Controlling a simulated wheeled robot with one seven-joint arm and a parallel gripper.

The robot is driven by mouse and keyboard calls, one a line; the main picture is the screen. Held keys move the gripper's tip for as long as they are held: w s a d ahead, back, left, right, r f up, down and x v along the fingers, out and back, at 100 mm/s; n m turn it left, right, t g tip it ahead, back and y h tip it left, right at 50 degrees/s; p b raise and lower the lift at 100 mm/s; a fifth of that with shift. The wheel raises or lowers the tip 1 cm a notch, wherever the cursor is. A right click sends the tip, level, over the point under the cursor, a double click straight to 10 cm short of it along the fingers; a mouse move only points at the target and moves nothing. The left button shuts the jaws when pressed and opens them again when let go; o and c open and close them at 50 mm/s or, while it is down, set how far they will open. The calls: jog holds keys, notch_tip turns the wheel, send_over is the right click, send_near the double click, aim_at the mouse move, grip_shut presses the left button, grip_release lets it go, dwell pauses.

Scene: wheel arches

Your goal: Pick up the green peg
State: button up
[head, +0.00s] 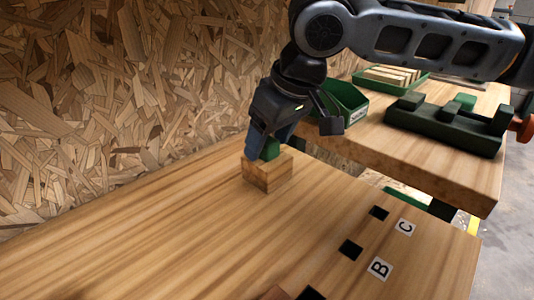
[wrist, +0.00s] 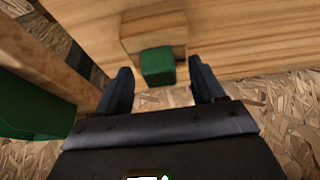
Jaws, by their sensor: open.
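The green peg (head: 270,150) stands upright in a small wooden block (head: 267,175) on the near bench, close to the chipboard wall. Only its upper part shows above the block. My gripper (head: 268,143) is open and low over the block, and its blue-grey fingers partly hide the peg in the head view. In the wrist view the peg (wrist: 157,66) lies between the two spread fingers of my gripper (wrist: 160,72), with a visible gap on each side. The wooden block (wrist: 153,30) shows just beyond it.
The near bench has dark square holes (head: 350,249) beside labels B (head: 380,268) and C (head: 405,227). A second bench (head: 450,170) at the right carries a green bin (head: 345,98), a green tray (head: 420,80) of wooden strips and a dark green fixture (head: 440,128). The chipboard wall (head: 100,100) is close.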

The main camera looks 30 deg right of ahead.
aim_at(269, 141)
jog(key=shift+f, duration=0.15)
jog(key=c, duration=1.1)
jog(key=shift+r, duration=0.7)
notch_tip(269, 141, up, 2)
jog(key=shift+r+p, duration=0.25)
jog(key=shift+p, duration=0.2)
jog(key=s+d+r+p, duration=0.1)
jog(key=s+d+r, duration=0.55)
jog(key=d, duration=0.35)
notch_tip(269, 141, up, 8)
jog(key=p, duration=0.7)
jog(key=shift+w+f, duration=0.15)
jog(key=shift+w, duration=0.25)
jog(key=shift+d, duration=0.2)
